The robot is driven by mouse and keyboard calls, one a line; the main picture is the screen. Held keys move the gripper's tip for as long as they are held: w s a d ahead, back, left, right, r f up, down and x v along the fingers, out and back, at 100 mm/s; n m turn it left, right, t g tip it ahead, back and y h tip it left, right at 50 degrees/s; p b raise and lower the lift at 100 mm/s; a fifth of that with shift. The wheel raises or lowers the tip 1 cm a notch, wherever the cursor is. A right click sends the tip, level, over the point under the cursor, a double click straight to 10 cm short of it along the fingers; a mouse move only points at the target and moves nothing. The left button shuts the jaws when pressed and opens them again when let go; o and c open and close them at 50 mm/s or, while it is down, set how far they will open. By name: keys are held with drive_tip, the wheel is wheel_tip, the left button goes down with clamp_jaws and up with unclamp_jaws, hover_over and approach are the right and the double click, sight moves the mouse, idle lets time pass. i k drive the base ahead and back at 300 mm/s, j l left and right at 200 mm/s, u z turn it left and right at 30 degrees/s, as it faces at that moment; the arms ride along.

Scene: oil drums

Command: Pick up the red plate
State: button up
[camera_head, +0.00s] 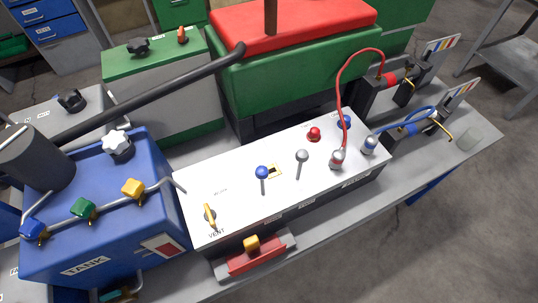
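A red plate-like piece (255,261) sits in a grey bracket (222,268) at the front edge of the bench, below the white panel. A yellow knob (251,243) stands at its back edge. A larger flat red lid (290,22) lies on the green box (300,75) at the back. A small red and white plate (163,246) is on the front of the blue tank. I cannot tell for certain which of these is the plate named. My gripper is not in view.
The white panel (225,170) carries upright levers, knobs and a red hose (341,85). The blue tank (110,220) with coloured valves stands at left. A black pipe (150,90) crosses above. Floor at lower right is clear.

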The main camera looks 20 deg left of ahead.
sight(256, 252)
drive_tip(key=k+j+u, duration=0.1)
drive_tip(key=k+u, duration=0.25)
drive_tip(key=k+j+u, duration=0.15)
drive_tip(key=u, duration=0.2)
